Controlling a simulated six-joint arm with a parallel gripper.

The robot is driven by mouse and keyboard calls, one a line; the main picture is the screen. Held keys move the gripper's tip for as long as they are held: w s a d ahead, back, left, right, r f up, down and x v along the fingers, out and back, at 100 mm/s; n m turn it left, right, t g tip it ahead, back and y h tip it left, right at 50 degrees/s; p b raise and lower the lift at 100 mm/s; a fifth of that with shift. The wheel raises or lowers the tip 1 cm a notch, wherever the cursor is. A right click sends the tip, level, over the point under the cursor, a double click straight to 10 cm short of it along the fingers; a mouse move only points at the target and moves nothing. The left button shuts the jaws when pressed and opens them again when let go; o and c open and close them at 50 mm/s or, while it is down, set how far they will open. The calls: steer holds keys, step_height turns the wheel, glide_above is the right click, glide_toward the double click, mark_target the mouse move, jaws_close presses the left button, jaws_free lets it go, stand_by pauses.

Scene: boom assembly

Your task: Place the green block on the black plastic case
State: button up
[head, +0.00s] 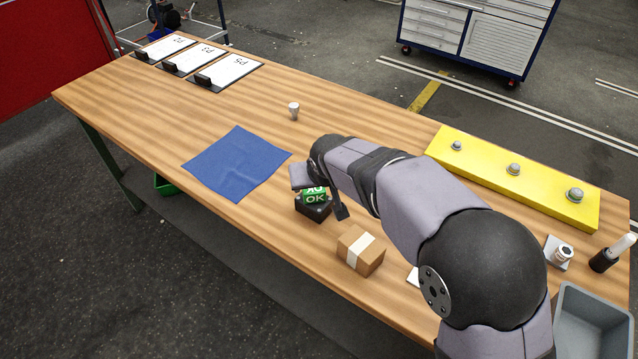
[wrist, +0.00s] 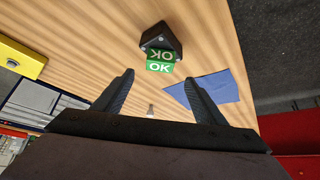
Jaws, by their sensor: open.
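The green block (head: 315,198), marked "OK" on two faces, appears to rest on top of the black plastic case (head: 314,213), near the front edge of the table. In the wrist view the green block (wrist: 161,62) lies against the black case (wrist: 161,38), just beyond my fingertips. My gripper (wrist: 160,76) is open, with its fingers spread wide and nothing held between them. In the head view my gripper is right at the block, and my wrist and fingers hide part of the block and case.
A cardboard box (head: 360,250) stands close to the right of the case. A blue cloth (head: 237,163) lies to the left, and a small bolt-like part (head: 294,111) stands behind. A yellow block with knobs (head: 480,177) and a grey bin (head: 592,310) are at right.

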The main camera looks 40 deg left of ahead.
steer(key=shift+b+v, duration=0.35)
steer(key=shift+v, duration=1.4)
steer(key=shift+d, duration=0.1)
steer(key=w+d+f+m+g+h, duration=0.1)
steer(key=w+d+f+m+h, duration=0.1)
steer(key=d, duration=1.1)
steer(key=w+d+f+m+h, duration=0.1)
steer(key=d+f+m+h, duration=0.1)
steer(key=d, duration=1.2)
steer(key=s+d+f+m+g, duration=0.1)
steer(key=s+d+f+m, duration=0.1)
steer(key=s+d, duration=0.5)
steer(key=s+d+f+m+g, duration=0.2)
steer(key=s+d, duration=0.6)
steer(key=d, duration=0.4)
steer(key=shift+s+d+f+m+g+h, duration=0.2)
steer(key=shift+d+f+m+g+h, duration=0.15)
steer(key=shift+f+m, duration=0.25)
